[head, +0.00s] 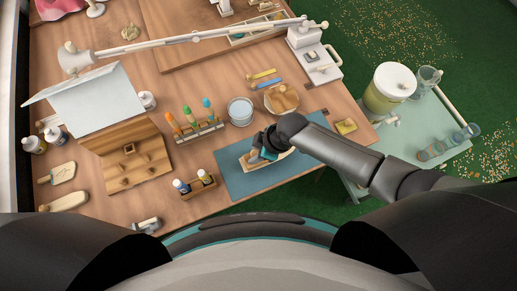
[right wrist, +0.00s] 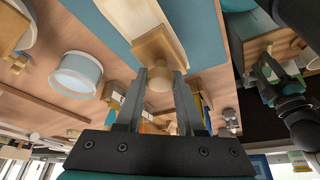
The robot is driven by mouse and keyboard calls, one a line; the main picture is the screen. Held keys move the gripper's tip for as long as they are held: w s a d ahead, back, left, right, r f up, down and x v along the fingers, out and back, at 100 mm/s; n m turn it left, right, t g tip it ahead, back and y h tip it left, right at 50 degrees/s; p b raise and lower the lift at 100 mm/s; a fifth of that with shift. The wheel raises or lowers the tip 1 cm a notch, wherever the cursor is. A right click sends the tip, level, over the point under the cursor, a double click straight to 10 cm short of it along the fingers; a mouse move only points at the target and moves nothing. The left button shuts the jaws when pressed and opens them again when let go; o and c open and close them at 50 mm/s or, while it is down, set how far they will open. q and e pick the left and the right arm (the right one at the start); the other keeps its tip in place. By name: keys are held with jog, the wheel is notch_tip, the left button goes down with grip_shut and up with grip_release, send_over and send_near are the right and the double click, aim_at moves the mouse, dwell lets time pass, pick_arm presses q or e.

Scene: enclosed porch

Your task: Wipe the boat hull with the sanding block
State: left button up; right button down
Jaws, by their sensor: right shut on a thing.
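The pale wooden boat hull (head: 245,161) lies on a blue mat (head: 230,183) at the front of the workbench. Its pale wood also shows at the top of the right wrist view (right wrist: 130,14). My right gripper (head: 262,146) is over the hull, shut on the sanding block. In the right wrist view the sanding block (right wrist: 159,48) is a wooden block with a round knob between my fingers. It is at the hull's surface; exact contact cannot be told.
A water bucket (head: 240,111), a wooden bowl (head: 281,98) and a rack of coloured-handled tools (head: 198,129) stand behind the mat. A small bottle caddy (head: 196,186) is to the left. A yellow sponge (head: 346,127) lies to the right. A green side cart (head: 425,115) holds a jar.

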jog(key=shift+w+d, duration=0.35)
jog(key=shift+d, duration=0.65)
jog(key=shift+w+d, duration=0.35)
jog(key=shift+d, duration=0.65)
jog(key=shift+w+d, duration=0.35)
jog(key=shift+d, duration=0.65)
jog(key=shift+w+d+f+b, duration=0.1)
jog(key=shift+w+d+b, duration=0.25)
jog(key=shift+d, duration=0.3)
jog(key=shift+w+d+b, duration=0.2)
jog(key=shift+d+b, duration=0.2)
jog(key=shift+d, duration=0.45)
jog(key=shift+a, duration=0.1)
